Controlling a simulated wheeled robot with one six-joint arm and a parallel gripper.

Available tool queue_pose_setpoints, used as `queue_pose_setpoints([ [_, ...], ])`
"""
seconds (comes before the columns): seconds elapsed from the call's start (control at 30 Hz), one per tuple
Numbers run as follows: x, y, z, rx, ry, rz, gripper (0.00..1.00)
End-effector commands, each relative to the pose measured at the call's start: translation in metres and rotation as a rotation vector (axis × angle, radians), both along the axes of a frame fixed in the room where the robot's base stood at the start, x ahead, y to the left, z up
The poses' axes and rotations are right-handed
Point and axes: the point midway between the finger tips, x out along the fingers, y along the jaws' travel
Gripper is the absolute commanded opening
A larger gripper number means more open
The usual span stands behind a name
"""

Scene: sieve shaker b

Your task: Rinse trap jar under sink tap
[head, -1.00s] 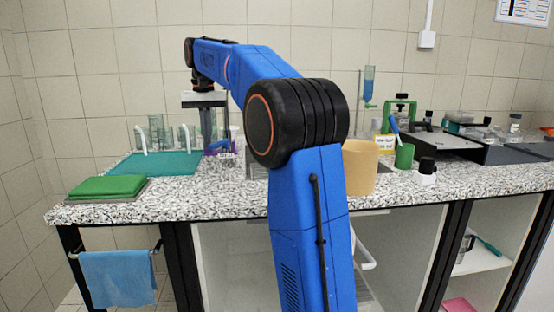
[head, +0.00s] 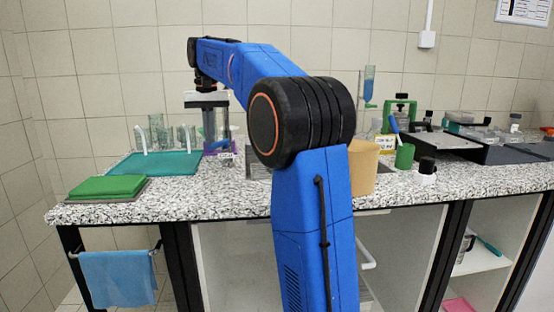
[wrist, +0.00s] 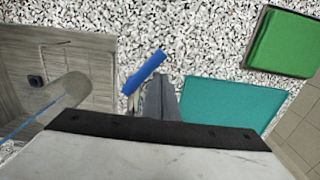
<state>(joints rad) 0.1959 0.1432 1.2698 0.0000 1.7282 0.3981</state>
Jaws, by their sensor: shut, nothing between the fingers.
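My gripper (head: 215,140) points down over the counter, left of the sink, in the head view. In the wrist view its fingers (wrist: 160,100) are together with nothing between them, beside a blue-handled item (wrist: 143,70). The grey sink basin (wrist: 85,50) is at the left of the wrist view, with a dark drain fitting; a pale cylindrical part, perhaps the tap, shows in front of it. In the head view my arm hides most of the sink. Several clear glass vessels (head: 157,132) stand at the back left; I cannot tell whether one is the trap jar.
A teal mat (head: 160,166) with white pegs lies left of my gripper, and a green pad (head: 108,186) at the front left. A beige container (head: 364,168) and a green cup (head: 404,156) stand right of my arm. A blue towel (head: 118,278) hangs below the counter.

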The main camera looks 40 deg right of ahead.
Motion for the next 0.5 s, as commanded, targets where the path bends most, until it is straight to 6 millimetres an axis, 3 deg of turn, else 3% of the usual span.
queue_pose_setpoints([
  [0.5, -0.01, -0.004, 0.0, 0.0, 0.0, 0.0, 0.0],
])
